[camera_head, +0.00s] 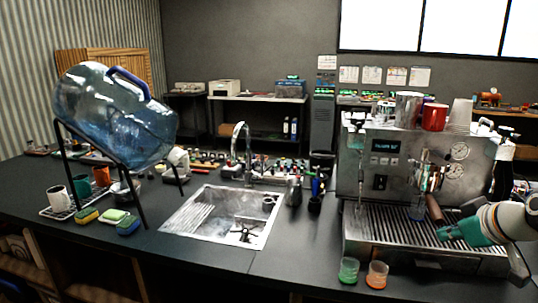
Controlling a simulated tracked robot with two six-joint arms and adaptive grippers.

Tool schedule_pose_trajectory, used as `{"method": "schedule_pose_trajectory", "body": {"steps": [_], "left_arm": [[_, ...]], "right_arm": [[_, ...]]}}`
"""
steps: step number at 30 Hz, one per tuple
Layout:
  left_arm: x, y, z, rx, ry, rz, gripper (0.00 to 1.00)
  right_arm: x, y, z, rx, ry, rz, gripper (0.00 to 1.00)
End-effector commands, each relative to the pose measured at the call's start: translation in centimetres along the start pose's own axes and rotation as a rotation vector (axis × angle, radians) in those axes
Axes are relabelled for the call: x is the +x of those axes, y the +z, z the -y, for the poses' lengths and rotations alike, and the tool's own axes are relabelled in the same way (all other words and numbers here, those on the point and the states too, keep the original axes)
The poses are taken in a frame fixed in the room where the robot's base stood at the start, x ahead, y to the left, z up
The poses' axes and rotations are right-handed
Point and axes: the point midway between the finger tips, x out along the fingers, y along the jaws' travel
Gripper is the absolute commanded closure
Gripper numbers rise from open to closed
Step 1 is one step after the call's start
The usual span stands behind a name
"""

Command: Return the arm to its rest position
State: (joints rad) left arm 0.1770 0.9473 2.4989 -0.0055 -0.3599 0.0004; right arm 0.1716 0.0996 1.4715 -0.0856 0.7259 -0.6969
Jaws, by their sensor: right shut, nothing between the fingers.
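My right arm comes in from the right edge with a white link. My right gripper (447,233), teal and dark, is shut and empty over the right part of the espresso machine's drip tray (385,240). Its tips are close to the brown handle (434,209) below the group head; I cannot tell whether they touch. The steel espresso machine (376,162) stands on the dark counter with its display lit. My left gripper is not in view.
A red mug (434,117) and other cups stand on top. A sink (215,222) is mid-counter. A large blue water bottle (115,115) leans on a black stand at left.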

Motion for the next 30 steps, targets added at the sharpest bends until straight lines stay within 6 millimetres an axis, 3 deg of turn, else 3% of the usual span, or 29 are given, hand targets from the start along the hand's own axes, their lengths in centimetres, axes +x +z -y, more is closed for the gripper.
{"method": "schedule_pose_trajectory", "body": {"steps": [1, 10, 17, 20, 24, 27, 30], "left_arm": [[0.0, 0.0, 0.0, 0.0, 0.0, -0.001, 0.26], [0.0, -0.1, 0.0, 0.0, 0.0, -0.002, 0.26], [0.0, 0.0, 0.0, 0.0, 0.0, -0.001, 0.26], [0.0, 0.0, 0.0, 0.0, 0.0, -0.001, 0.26], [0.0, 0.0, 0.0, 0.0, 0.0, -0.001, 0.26], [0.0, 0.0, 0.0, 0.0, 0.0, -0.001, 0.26], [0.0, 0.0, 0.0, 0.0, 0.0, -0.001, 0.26]], "right_arm": [[1.4, 0.5, 0.5, -0.001, -0.018, 0.021, 1.0], [7.3, 3.6, 4.3, -0.012, -0.123, 0.129, 1.0], [13.0, 8.8, 9.8, -0.017, -0.248, 0.257, 1.0], [15.9, 12.4, 13.5, -0.01, -0.32, 0.33, 1.0], [19.8, 19.5, 20.7, 0.034, -0.43, 0.455, 1.0], [21.2, 24.9, 26.1, 0.087, -0.491, 0.543, 1.0], [21.3, 30.3, 31.5, 0.156, -0.538, 0.632, 1.0]]}}
